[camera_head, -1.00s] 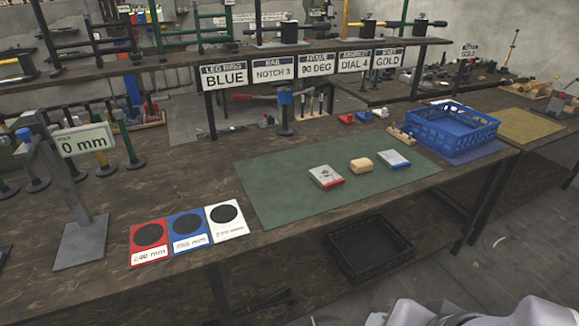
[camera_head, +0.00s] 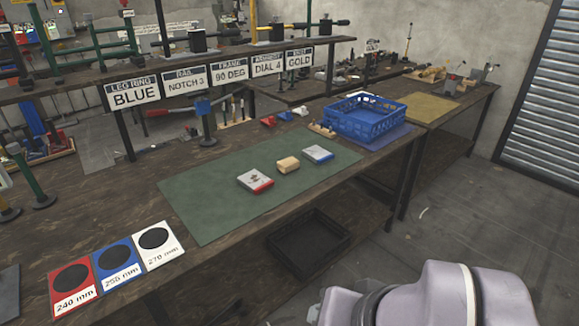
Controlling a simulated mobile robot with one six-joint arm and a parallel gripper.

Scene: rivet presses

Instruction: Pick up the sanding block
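A small tan block (camera_head: 288,165), which looks like the sanding block, lies on the green mat (camera_head: 210,205) on the workbench. A white box with red edges (camera_head: 255,181) lies just left of it, and a white box with a blue edge (camera_head: 318,153) lies just right of it. The three are close together but apart. Part of my arm shows at the bottom right, over the floor in front of the bench. My gripper is not in view.
A blue crate (camera_head: 366,128) stands right of the mat. Red, blue and white cards (camera_head: 116,256) lie at the front left. A black crate (camera_head: 308,243) sits below the bench. A shelf with sign plates (camera_head: 133,92) runs along the back. The mat is otherwise clear.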

